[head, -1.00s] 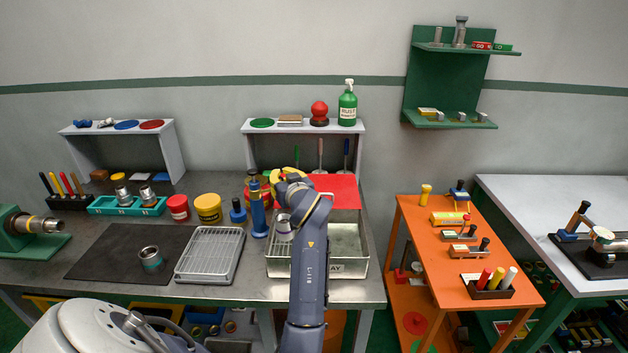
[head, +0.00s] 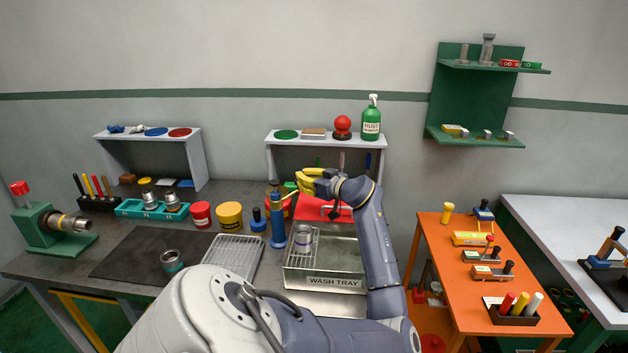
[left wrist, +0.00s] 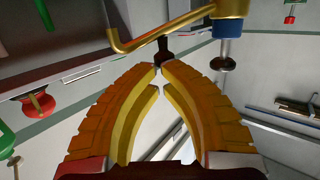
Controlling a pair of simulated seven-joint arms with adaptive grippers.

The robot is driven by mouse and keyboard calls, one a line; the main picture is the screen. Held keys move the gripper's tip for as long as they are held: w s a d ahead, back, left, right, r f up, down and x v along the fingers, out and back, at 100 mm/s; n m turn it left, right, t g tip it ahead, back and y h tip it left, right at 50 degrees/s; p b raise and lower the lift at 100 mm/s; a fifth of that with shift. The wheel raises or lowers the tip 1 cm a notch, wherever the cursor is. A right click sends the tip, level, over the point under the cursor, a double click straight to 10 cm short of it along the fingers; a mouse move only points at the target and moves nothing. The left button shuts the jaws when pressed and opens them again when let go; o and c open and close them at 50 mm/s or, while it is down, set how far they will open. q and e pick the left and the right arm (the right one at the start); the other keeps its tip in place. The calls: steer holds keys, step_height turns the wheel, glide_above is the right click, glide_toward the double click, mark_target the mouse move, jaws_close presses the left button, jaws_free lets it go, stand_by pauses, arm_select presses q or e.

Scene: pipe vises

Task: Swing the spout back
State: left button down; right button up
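The blue wash post (head: 277,222) stands at the left edge of the wash tray (head: 325,281). Its thin brass spout (head: 289,193) reaches from the top toward my left gripper. In the left wrist view the brass spout (left wrist: 172,29) crosses above the fingertips, with a blue collar (left wrist: 227,30) at its right end and a bent tip at the left. My left gripper (head: 303,180) has yellow fingers, drawn together and empty; they also show in the left wrist view (left wrist: 160,70). A dark knob (left wrist: 165,48) shows just beyond the tips; contact is unclear. My right gripper is out of view.
A metal fitting (head: 303,240) stands in the tray. A wire rack (head: 233,257), a red tub (head: 201,214) and a yellow tub (head: 230,215) are left of the post. A grey shelf (head: 378,166) stands behind. The orange table (head: 455,275) is right.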

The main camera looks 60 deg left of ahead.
arm_select(q)
steer(key=shift+a, duration=0.2)
stand_by(0.6)
steer(key=w+v, duration=0.2)
steer(key=v, duration=1.1)
steer(key=shift+w, duration=0.5)
steer(key=shift+r, duration=0.1)
